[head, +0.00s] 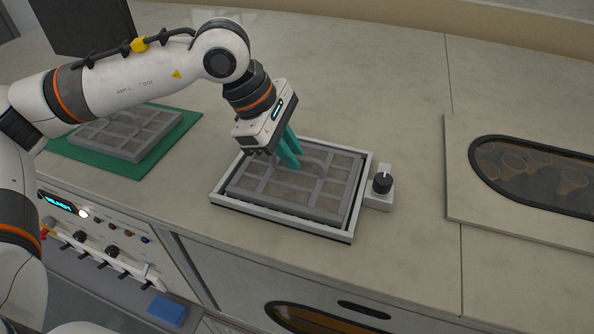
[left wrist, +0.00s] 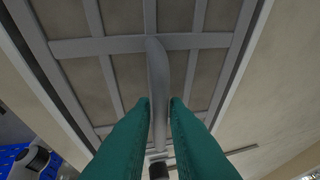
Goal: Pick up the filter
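A grey filter (head: 255,187), a panel with a grid of bars and an arched handle, sits flat inside a light grey frame (head: 282,226) on the counter. In the left wrist view the filter (left wrist: 88,46) fills the upper part, with its handle (left wrist: 156,70) running down the middle. My left gripper (head: 291,162) has teal fingers pointing down at the handle. In the left wrist view its fingers (left wrist: 160,101) lie on both sides of the handle, pressed close against it. The filter still rests level in the frame. My right gripper is not in view.
A second grey grid panel (head: 125,133) lies on a green mat (head: 163,149) at the left. A black knob (head: 382,183) stands at the frame's right side. A raised panel with a dark oval window (head: 535,172) is at the right. The counter behind is clear.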

